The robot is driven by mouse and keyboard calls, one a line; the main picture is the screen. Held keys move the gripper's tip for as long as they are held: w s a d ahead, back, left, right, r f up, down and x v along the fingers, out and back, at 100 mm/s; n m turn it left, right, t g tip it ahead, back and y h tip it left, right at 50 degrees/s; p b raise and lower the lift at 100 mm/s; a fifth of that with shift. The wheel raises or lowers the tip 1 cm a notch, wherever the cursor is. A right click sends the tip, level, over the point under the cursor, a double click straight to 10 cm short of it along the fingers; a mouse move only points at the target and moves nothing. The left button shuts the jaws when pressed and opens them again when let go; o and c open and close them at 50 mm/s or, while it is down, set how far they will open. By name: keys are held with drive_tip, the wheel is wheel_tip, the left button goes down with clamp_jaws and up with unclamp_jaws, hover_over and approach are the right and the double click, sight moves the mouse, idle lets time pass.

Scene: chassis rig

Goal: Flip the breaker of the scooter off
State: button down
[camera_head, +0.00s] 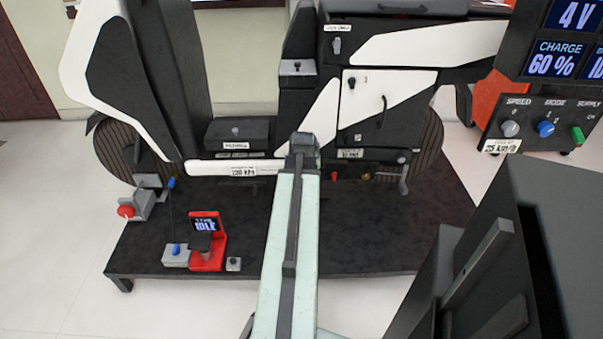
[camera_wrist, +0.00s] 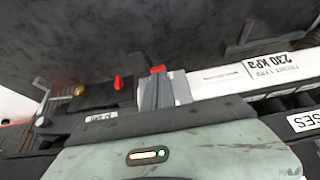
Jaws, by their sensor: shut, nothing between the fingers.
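The white and black scooter (camera_head: 400,48) stands on a dark platform (camera_head: 390,240). My gripper (camera_wrist: 163,88) is shut and empty at the scooter's lower edge, beside the white strip with the "230 kPa" label (camera_wrist: 272,70). In the head view my own arm hides the gripper. A small red block (camera_wrist: 158,69) shows right at my fingertips; whether they touch it is unclear. A second red knob (camera_wrist: 117,82) stands just left of the fingers; in the head view a red knob (camera_head: 334,176) shows right of my arm. No readable label marks the breaker.
A brass knob (camera_wrist: 80,90) lies further left in the wrist view. A red stand with an "IDLE" screen (camera_head: 206,240) and a grey box with a red button (camera_head: 128,208) are at the platform's left. A control panel (camera_head: 545,125) stands right.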

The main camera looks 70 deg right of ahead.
drive_tip(key=shift+r, duration=0.15)
drive_tip(key=shift+s+r+p, duration=0.1)
drive_tip(key=shift+r+p, duration=0.55)
drive_tip(key=shift+p, duration=0.1)
drive_tip(key=shift+r, duration=0.1)
drive_tip(key=p+v, duration=0.7)
drive_tip(key=shift+r, duration=0.3)
drive_tip(key=shift+a, duration=0.1)
